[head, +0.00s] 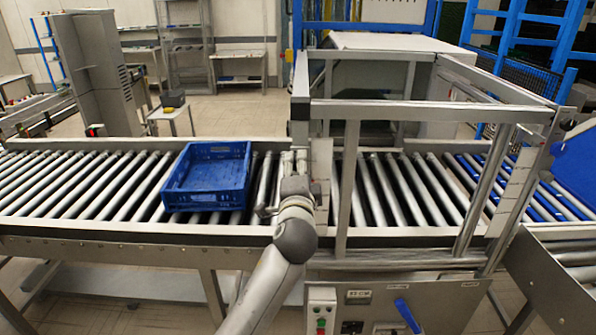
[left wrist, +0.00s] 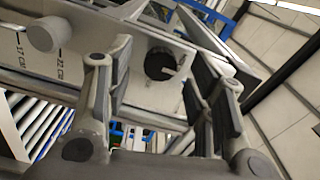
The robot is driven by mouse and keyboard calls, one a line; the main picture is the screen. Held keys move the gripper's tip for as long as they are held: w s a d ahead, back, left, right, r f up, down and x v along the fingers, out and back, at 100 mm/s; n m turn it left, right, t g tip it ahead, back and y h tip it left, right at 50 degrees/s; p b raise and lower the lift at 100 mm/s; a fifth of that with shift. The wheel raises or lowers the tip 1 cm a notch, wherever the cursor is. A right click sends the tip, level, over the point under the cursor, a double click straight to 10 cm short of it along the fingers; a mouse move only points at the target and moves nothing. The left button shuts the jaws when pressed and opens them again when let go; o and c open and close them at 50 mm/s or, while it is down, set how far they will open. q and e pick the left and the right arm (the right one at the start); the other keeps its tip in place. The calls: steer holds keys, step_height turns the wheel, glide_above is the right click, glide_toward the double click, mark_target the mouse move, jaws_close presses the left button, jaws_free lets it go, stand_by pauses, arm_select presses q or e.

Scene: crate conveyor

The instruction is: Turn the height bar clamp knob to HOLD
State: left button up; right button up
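A round black knob (left wrist: 160,63) with a light pointer mark sits on a grey metal plate in the left wrist view. I cannot read a HOLD label or tell its setting. My left gripper (left wrist: 157,78) is open, with one finger on each side of the knob in the picture; I see no contact. In the head view my left gripper (head: 281,180) is at the left side of the machine frame, beside a pale upright plate (head: 321,172). My right gripper is not in view.
A blue crate (head: 205,202) sits on the roller conveyor (head: 100,180), left of my gripper. The metal machine frame (head: 430,112) stands to the right. A grey cylinder (left wrist: 43,35) and a scale marked in cm show left of the fingers. A blue lever (head: 407,315) is low in front.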

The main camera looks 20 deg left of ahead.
arm_select(q)
steer(key=v, duration=1.2)
